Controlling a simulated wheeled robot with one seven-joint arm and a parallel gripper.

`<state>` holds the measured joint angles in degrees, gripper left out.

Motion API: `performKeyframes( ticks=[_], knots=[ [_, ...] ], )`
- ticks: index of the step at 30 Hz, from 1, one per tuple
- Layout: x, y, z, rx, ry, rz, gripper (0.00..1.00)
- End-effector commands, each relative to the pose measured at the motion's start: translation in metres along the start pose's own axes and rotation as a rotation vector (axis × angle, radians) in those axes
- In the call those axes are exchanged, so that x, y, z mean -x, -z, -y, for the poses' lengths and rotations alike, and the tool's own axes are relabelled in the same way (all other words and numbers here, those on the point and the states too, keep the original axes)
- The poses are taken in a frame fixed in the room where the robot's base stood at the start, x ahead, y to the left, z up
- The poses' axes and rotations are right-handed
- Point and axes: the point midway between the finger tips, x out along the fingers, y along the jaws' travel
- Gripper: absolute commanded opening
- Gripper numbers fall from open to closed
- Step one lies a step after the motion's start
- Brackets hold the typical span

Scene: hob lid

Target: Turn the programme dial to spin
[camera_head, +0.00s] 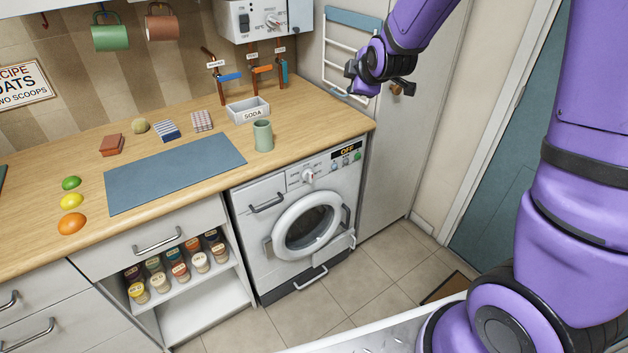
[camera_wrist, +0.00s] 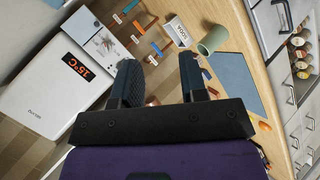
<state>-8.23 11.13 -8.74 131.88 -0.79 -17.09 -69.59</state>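The white washing machine (camera_head: 241,230) stands under the counter. Its programme dial (camera_head: 308,176) is a pale round knob with a reddish mark on the upper front panel, left of a small display (camera_head: 347,151) reading OFF. The dial's labels are too small to read. My gripper (camera_wrist: 160,75) is open and empty in the wrist view, with its two dark fingers apart. In the head view my gripper is up high, above and right of the machine, near the towel rail and well clear of the dial. The dial does not show in the wrist view.
A green cup (camera_head: 263,136) and a SODA tray (camera_head: 247,110) stand on the counter (camera_head: 300,128) near the machine. A white boiler (camera_wrist: 60,85) reading 15°C hangs on the wall. A towel rail (camera_head: 337,55) is behind my gripper. The floor (camera_head: 330,292) before the machine looks clear.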

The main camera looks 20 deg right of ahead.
Motion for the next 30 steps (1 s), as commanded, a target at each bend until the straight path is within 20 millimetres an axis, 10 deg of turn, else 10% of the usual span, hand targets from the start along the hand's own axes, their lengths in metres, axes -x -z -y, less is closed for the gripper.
performKeyframes(
  ticks=[15, 30],
  knots=[
    [-0.164, -0.01, 0.077, 0.752, -0.259, -0.003, 0.39],
    [-0.248, -0.036, 0.215, 1.501, -0.57, 0.054, 0.39]
  ],
)
